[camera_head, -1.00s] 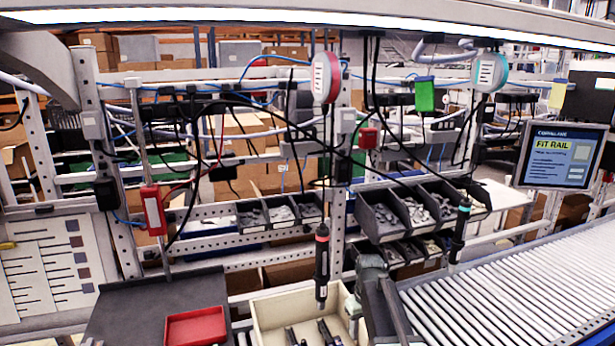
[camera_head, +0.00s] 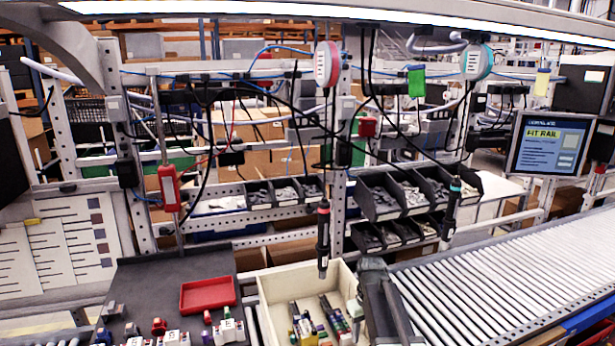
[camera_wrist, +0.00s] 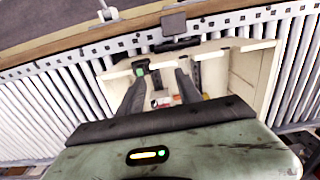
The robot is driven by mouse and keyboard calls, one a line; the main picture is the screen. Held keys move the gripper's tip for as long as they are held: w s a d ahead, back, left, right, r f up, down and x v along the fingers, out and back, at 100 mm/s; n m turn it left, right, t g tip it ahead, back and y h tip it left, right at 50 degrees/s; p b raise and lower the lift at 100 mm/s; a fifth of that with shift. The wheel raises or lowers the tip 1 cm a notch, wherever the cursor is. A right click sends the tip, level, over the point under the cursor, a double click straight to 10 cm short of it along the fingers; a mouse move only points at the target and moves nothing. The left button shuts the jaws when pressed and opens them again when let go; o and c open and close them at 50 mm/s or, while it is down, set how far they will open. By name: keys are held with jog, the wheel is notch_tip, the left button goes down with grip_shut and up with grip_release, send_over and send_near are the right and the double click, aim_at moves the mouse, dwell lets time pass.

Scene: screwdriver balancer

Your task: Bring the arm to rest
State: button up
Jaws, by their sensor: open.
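My gripper (camera_wrist: 161,82) is open in the wrist view, its two dark fingers reaching over the cream bin. Nothing shows held between them. In the head view part of my arm stands at the bin's right side; the fingertips cannot be made out there. A black screwdriver with a red ring (camera_head: 323,240) hangs upright over the bin, below the red-and-white balancer (camera_head: 327,64). A second screwdriver with a teal ring (camera_head: 452,208) hangs to the right, below the teal balancer (camera_head: 478,63). Both screwdrivers appear apart from my arm.
The cream bin (camera_head: 274,318) holds several small coloured parts. A dark mat (camera_head: 150,275) at left carries a red tray (camera_head: 208,294) and loose parts. A roller conveyor (camera_head: 490,275) runs at right, below a screen (camera_head: 550,145). Dark part bins (camera_head: 385,215) and hanging cables are behind.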

jog(key=s+f+m+b, duration=0.2)
jog(key=s+f+b, duration=0.1)
jog(key=s, duration=0.4)
jog(key=s+f+m+b, duration=0.1)
jog(key=s+f+b, duration=0.2)
jog(key=s, duration=0.4)
jog(key=shift+s+a+f+m, duration=0.15)
jog(key=shift+s+f+m, duration=0.05)
jog(key=shift+f+m, duration=0.25)
